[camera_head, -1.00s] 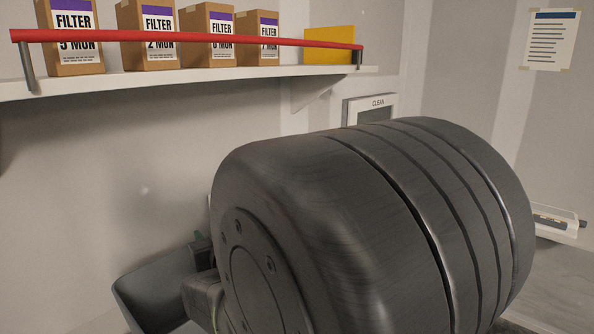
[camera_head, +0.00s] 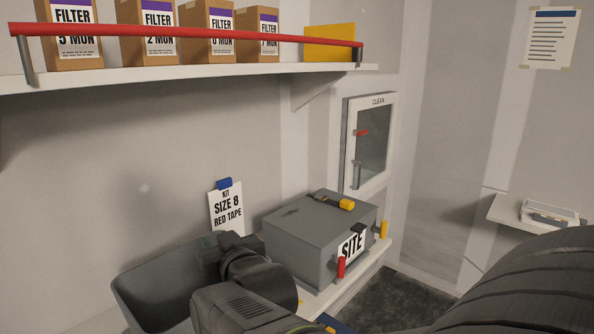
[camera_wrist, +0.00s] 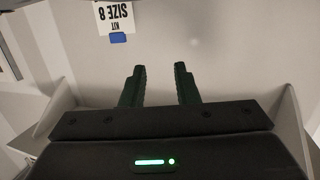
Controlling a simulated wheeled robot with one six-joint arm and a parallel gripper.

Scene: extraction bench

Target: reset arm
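My gripper (camera_wrist: 160,85) shows in the wrist view with its two dark fingers apart and nothing between them. It faces the pale wall above a grey bin (camera_head: 150,295). In the head view my wrist and arm cover part of the bin and bench, and the fingertips are hidden there. The kit card (camera_head: 226,208) reading "SIZE 8 RED TAPE" hangs from a blue clip on the wall. It also shows upside down at the top of the wrist view (camera_wrist: 115,15).
A grey box (camera_head: 290,232) marked SITE stands on the bench, a yellow-and-black tool (camera_head: 346,204) on its lid. Above is a shelf (camera_head: 200,77) with filter boxes (camera_head: 157,33) behind a red rail. A CLEAN cabinet (camera_head: 371,145) and a small shelf (camera_head: 505,213) are to the right.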

